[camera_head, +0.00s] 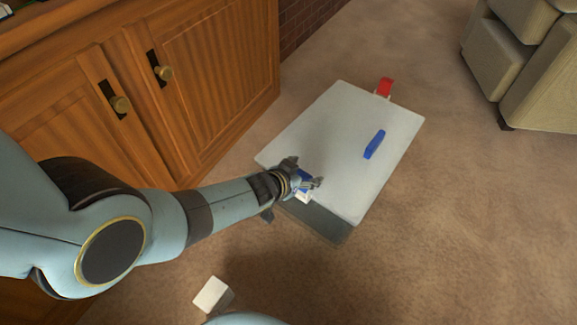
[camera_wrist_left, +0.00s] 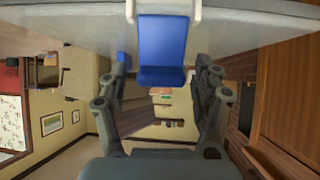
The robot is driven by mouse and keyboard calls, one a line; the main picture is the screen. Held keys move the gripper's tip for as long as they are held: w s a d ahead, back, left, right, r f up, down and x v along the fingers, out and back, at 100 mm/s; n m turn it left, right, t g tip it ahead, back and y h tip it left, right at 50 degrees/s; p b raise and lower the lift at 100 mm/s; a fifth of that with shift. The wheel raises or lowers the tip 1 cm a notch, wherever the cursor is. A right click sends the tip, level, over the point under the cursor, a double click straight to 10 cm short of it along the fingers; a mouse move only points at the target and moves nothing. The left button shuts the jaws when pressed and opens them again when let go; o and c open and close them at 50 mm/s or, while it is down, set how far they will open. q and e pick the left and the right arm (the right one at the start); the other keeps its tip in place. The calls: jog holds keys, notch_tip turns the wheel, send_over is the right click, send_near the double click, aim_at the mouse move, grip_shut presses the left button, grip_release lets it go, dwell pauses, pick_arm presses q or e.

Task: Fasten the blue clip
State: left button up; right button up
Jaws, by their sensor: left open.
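A pale grey case (camera_head: 330,130) lies on the carpet, with a darker front side. The blue clip (camera_head: 304,175) is at its near edge, mostly covered by my left gripper (camera_head: 314,186) in the head view. In the left wrist view the blue clip (camera_wrist_left: 163,48) is a flat flap sticking out from the case edge between white hinge brackets. My left gripper (camera_wrist_left: 163,72) is open, with one finger on each side of the clip's free end. Contact with it cannot be told. A red clip (camera_head: 386,86) sticks out at the far edge. My right gripper is not in view.
A long blue piece (camera_head: 375,144) lies on the case top. A wooden cabinet (camera_head: 205,85) stands close on the left. A small white block (camera_head: 212,294) is on the carpet in front. A beige sofa (camera_head: 530,60) is at the back right. Carpet right of the case is clear.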

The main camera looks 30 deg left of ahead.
pick_arm(q)
jog(key=shift+s+r, duration=0.25)
jog(key=shift+s, duration=0.2)
jog(key=s+a, duration=0.2)
jog(key=s, duration=0.9)
jog(key=shift+s, duration=0.4)
jog(key=shift+a, duration=0.15)
